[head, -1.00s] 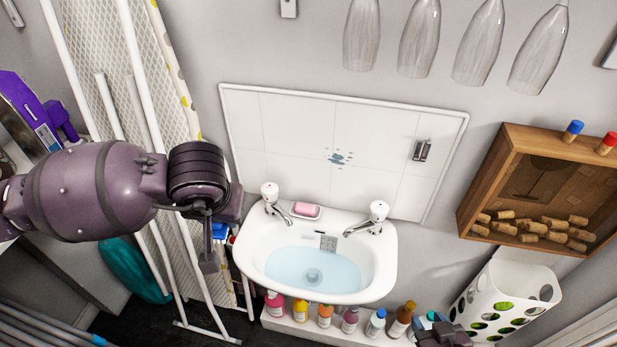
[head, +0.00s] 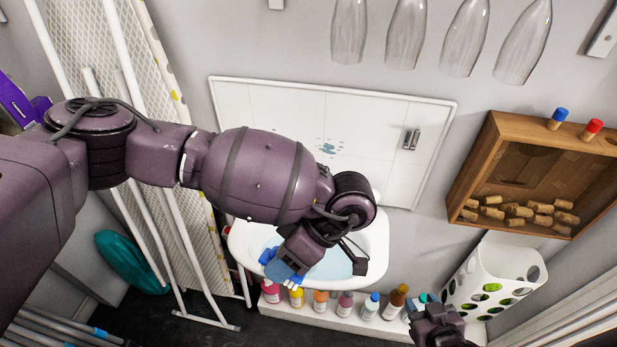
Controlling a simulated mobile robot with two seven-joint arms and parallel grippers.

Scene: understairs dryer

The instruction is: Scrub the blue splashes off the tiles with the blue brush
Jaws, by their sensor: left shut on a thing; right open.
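The blue splashes (head: 328,148) are a small cluster of blue-grey marks on the white tiles (head: 270,105) above the sink. My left arm reaches across in front of the sink. My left gripper (head: 288,268) is shut on the blue brush (head: 270,257), of which only blue parts show beside the jaws. It holds the brush over the left front part of the basin in this view, below and apart from the splashes. My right gripper (head: 437,318) is open at the bottom right, seen from above with its fingertips hardly visible.
The white sink (head: 376,255) holds water; my arm hides much of it and its taps. Several bottles (head: 345,303) stand on a ledge below. A metal fitting (head: 411,138) sits on the tiles. Glasses hang above; a wooden cork box (head: 480,165) and white holder (head: 500,280) are right.

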